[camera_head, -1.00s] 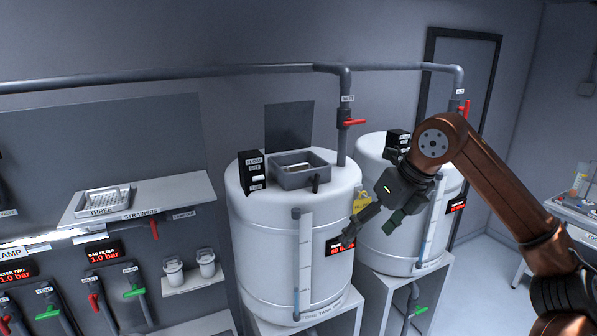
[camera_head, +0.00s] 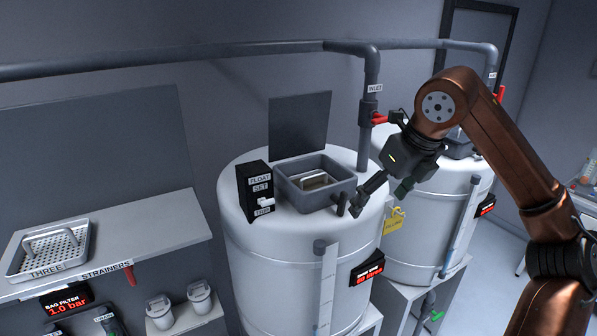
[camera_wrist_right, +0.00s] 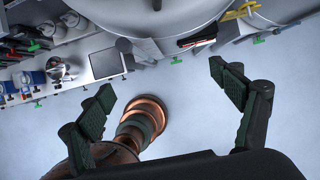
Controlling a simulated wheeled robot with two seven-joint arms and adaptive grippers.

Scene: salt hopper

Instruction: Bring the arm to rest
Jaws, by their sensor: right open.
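My right arm comes in from the right in the head view, bent at a copper elbow. Its gripper (camera_head: 378,199) is open and empty, pointing down by the right rim of the nearer white tank (camera_head: 275,265). One dark finger overlaps the tank's top edge near the grey hopper box (camera_head: 330,168); I cannot tell whether it touches. My left gripper is not in view.
A second white tank (camera_head: 455,190) stands behind the gripper, with a yellow tag (camera_head: 393,222) in front. A grey pipe (camera_head: 371,85) with a red valve handle (camera_head: 379,119) rises close by. A shelf (camera_head: 150,232) with a strainer tray (camera_head: 48,250) is at left. Open floor lies at right.

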